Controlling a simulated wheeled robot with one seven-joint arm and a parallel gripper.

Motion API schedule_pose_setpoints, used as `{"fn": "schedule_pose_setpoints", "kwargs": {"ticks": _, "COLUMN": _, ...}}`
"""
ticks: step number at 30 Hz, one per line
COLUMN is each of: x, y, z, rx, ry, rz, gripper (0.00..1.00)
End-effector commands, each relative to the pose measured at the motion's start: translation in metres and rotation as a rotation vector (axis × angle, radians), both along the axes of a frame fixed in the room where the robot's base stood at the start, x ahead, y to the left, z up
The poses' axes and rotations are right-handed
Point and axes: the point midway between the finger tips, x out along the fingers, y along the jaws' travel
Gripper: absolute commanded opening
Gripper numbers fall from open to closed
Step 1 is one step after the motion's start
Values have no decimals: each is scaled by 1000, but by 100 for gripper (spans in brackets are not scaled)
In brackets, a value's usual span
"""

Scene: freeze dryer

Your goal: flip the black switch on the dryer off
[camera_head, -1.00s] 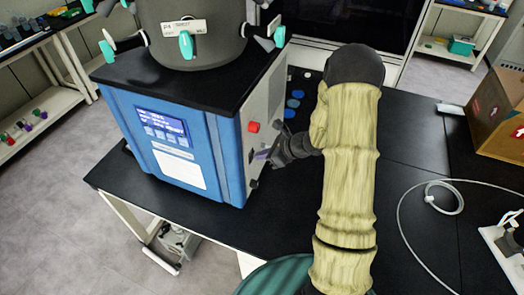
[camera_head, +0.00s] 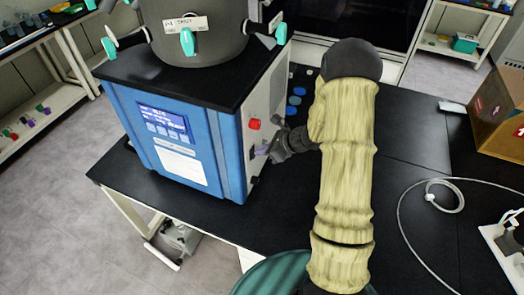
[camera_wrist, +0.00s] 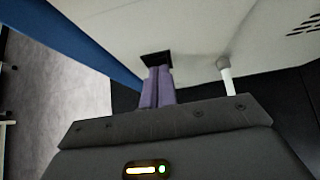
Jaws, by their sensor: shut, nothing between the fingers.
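The freeze dryer (camera_head: 185,140) is a blue and white box with a black top, standing on the black table. Its pale side panel faces my arm and bears a red knob (camera_head: 254,124). The black switch (camera_wrist: 156,59) shows in the wrist view as a small dark rectangle on that pale panel. My gripper (camera_wrist: 157,72) has purple fingers, shut together and empty. The fingertips are at the switch and cover its lower part; I cannot tell whether they press it. In the head view my gripper (camera_head: 263,151) is beside the panel, below the red knob.
A white stub or hose (camera_wrist: 226,78) sticks out of the panel right of the fingers. A cardboard box (camera_head: 497,110) and a coiled pale cable (camera_head: 440,200) lie on the table at right. Blue round items (camera_head: 295,97) sit behind the dryer's side.

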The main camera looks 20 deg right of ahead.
Motion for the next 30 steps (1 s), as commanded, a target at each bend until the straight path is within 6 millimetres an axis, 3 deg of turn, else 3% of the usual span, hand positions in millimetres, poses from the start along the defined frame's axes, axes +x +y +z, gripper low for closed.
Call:
{"fn": "schedule_pose_setpoints", "kwargs": {"ticks": 9, "x": 0, "y": 1, "z": 14, "rx": 0, "ry": 0, "rz": 1, "gripper": 0}}
{"fn": "schedule_pose_setpoints", "kwargs": {"ticks": 21, "x": -1, "y": 0, "z": 14, "rx": 0, "ry": 0, "rz": 1, "gripper": 0}}
{"fn": "schedule_pose_setpoints", "kwargs": {"ticks": 30, "x": -16, "y": -26, "z": 18, "rx": 1, "ry": 1, "rz": 4, "gripper": 0}}
